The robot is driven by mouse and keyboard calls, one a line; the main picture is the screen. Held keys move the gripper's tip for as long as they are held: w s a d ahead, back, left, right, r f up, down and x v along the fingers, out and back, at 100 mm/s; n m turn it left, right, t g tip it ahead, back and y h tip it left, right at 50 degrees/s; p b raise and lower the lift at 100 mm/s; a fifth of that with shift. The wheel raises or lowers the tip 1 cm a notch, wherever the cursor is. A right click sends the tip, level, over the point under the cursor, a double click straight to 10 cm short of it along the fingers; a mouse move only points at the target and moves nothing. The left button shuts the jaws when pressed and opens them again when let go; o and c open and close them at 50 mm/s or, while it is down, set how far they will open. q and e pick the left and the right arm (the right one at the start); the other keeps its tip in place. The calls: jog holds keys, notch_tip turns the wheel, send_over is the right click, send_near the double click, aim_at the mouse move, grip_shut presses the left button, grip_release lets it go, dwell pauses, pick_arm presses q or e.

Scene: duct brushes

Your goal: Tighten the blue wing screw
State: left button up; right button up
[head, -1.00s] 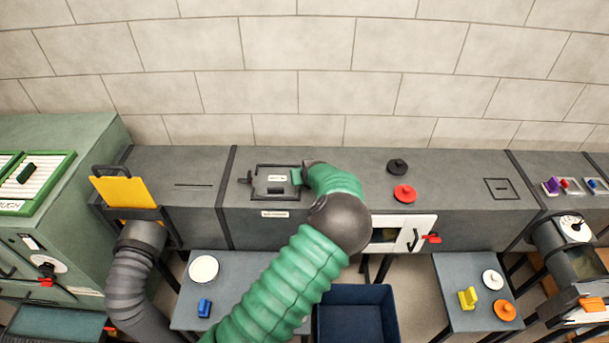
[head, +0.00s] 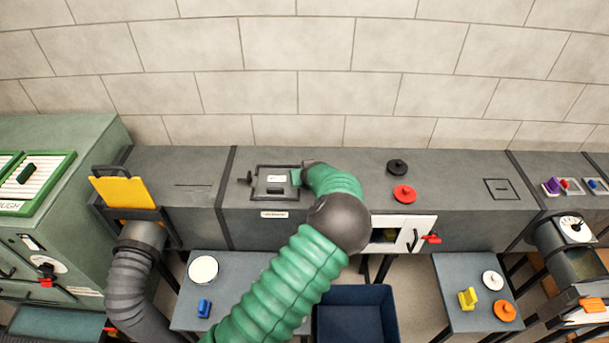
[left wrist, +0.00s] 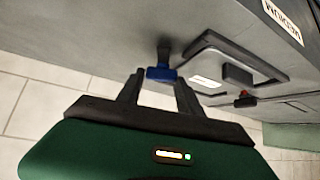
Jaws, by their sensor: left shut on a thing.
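The blue wing screw (left wrist: 160,73) shows in the left wrist view on a dark stem at the grey duct surface, beside the black-framed hatch (left wrist: 228,68). My left gripper (left wrist: 160,84) has one finger on each side of it and is shut on it. In the head view my green left arm reaches up to the right side of the hatch (head: 261,189) on the duct top. There the hand (head: 297,177) hides the blue screw. How far the screw is turned in cannot be told. My right gripper is not in view.
On the duct are a black knob (head: 397,167), a red knob (head: 403,194) and an open white door (head: 416,233). A small blue piece (head: 204,307) and a white disc (head: 203,269) lie on the left table. A blue bin (head: 356,293) stands below.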

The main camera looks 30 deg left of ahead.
pick_arm(q)
jog(key=shift+s+d+f, duration=0.2)
jog(key=shift+f, duration=0.2)
jog(key=o, duration=1.1)
jog(key=shift+o, duration=1.2)
jog(key=shift+r, duration=0.3)
